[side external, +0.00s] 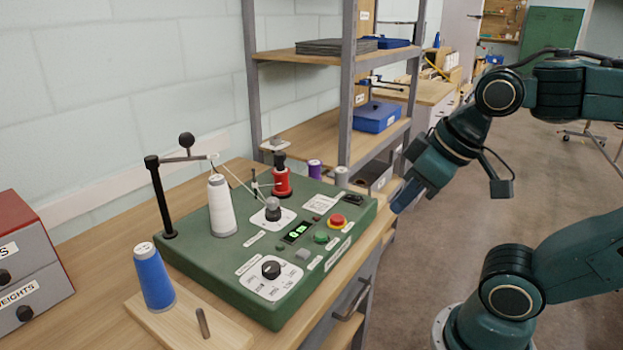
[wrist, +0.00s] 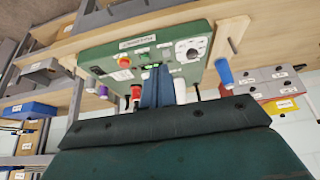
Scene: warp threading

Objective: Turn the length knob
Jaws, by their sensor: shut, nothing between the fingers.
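In the wrist view the knob (wrist: 192,53) shows at the upper right of the upside-down machine. My gripper (side external: 402,198) is off the machine's right end, apart from it and pointing down toward the table edge. In the wrist view its blue fingers (wrist: 156,84) are together and empty, covering part of the machine's middle. The dial's markings are too small to read surely.
A white thread cone (side external: 221,205), a black post (side external: 160,197), a red spool (side external: 282,182) and a red stop button (side external: 337,220) stand on the machine. A blue cone (side external: 154,278) and a peg stand on a wooden board left of it. Shelving (side external: 348,100) rises behind.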

